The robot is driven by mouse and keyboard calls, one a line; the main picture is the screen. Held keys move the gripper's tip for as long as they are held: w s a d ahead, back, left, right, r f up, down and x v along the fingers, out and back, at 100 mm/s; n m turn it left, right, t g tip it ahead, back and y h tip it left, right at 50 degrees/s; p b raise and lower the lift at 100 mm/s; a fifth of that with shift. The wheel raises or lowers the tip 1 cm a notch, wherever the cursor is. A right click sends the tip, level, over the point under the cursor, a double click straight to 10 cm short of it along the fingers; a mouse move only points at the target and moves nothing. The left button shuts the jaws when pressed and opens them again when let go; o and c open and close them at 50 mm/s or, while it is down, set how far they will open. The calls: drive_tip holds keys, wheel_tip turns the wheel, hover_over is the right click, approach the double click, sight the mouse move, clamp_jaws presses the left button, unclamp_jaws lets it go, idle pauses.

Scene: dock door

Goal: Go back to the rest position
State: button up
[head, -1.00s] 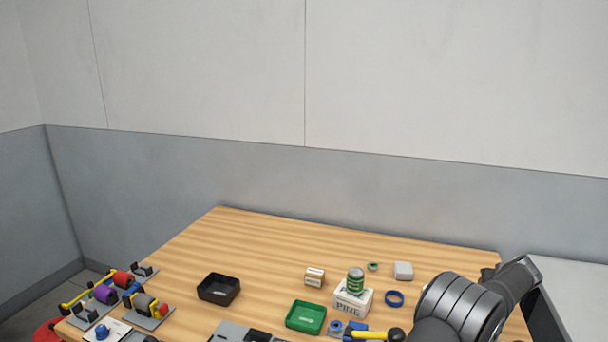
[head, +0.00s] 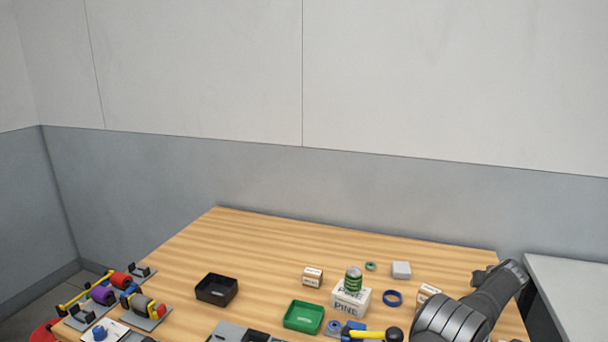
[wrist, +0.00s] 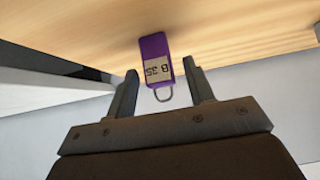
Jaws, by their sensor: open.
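My gripper (wrist: 164,98) shows in the wrist view with its two dark fingers apart. I see nothing held between the fingers. In the head view my dark arm is at the lower right, over the right end of the wooden table (head: 270,232). The fingers cannot be made out there.
A grey surface (head: 575,290) lies right of the table. The back of the table is clear.

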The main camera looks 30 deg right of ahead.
drive_tip(key=shift+x, duration=1)
wheel_tip(320, 180, up, 4)
drive_tip(key=shift+r, duration=0.1)
drive_tip(key=s+a+r, duration=0.2)
drive_tip(key=s+r, duration=0.4)
drive_tip(key=s, duration=0.5)
drive_tip(key=w+a+r+n+t+y, duration=0.2)
drive_tip(key=w+a+n, duration=0.3)
drive_tip(key=w+a, duration=2.2)
drive_tip(key=w+y, duration=0.1)
drive_tip(key=w, duration=0.2)
drive_tip(key=shift+w+a+r, duration=0.2)
drive_tip(key=shift+w+r, duration=0.05)
drive_tip(key=shift+w, duration=0.05)
drive_tip(key=shift+s+d, duration=0.1)
drive_tip(key=s+d+m+h, duration=0.1)
drive_tip(key=s+d+m, duration=0.1)
drive_tip(key=s+d, duration=1.1)
drive_tip(key=d, duration=0.3)
drive_tip(key=shift+f+g, duration=0.3)
drive_tip(key=shift+f, duration=0.1)
drive_tip(key=shift+a, duration=0.1)
